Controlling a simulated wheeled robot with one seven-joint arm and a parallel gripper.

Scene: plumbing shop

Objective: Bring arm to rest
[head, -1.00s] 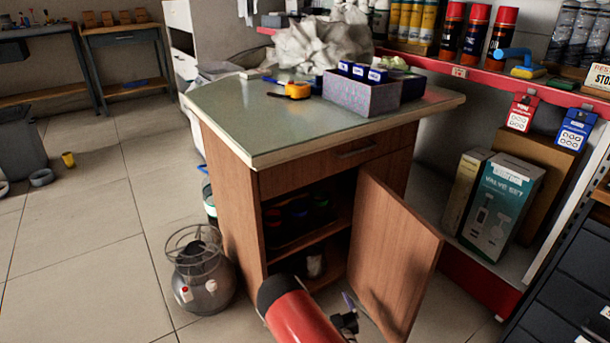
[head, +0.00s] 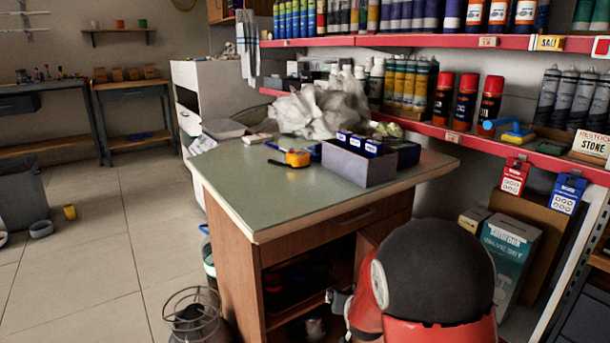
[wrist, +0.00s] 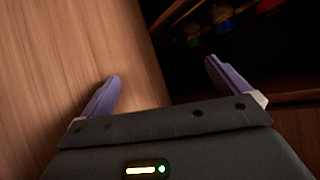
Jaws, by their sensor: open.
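My gripper (wrist: 162,72) is open in the wrist view, with two purple-grey fingers spread apart and nothing between them. A wooden panel fills the left of that view, and the dark inside of the cabinet shows behind the right finger. In the head view my red and black arm stands at the lower right, in front of the wooden cabinet (head: 228,260). It hides most of the open cabinet door. My gripper's fingers cannot be made out in the head view.
The cabinet top holds a grey box with blue-labelled items (head: 358,165), a yellow tape measure (head: 297,158) and crumpled white material (head: 318,108). Red-edged shelves with cans are behind. A wire-topped pot (head: 193,318) stands by the cabinet's left. The floor at left is mostly clear.

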